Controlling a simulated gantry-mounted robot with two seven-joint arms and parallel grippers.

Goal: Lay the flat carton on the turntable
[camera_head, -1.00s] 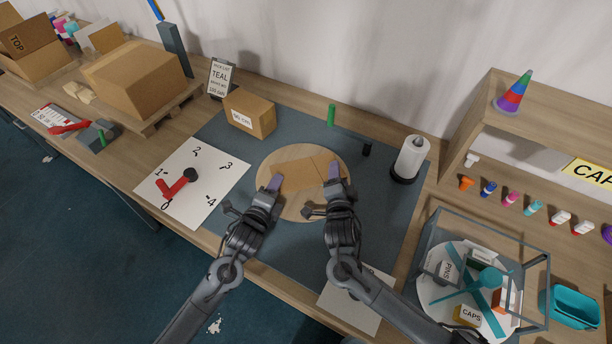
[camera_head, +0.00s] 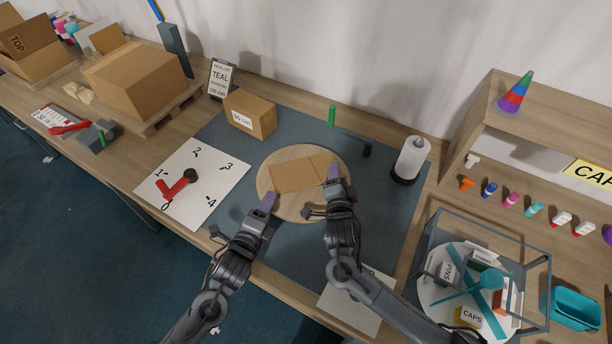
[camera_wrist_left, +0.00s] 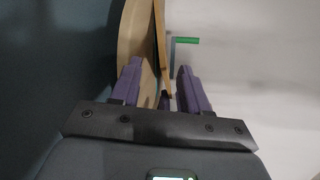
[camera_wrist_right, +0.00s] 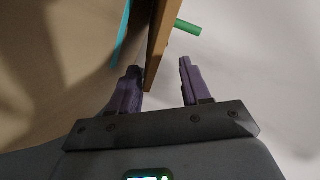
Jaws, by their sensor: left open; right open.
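The flat brown carton (camera_head: 300,174) lies over the round wooden turntable (camera_head: 284,210), within its disc. Its edge shows in the left wrist view (camera_wrist_left: 160,35) and in the right wrist view (camera_wrist_right: 158,45). My right gripper (camera_head: 334,172) is open at the carton's right end. In the right wrist view the carton's edge reaches between its fingers, close to the left one. I cannot tell whether that finger touches it.
A small labelled box (camera_head: 250,114), a green peg (camera_head: 332,116) and a paper roll (camera_head: 410,160) stand behind the turntable. A numbered dial sheet (camera_head: 212,170) lies left.

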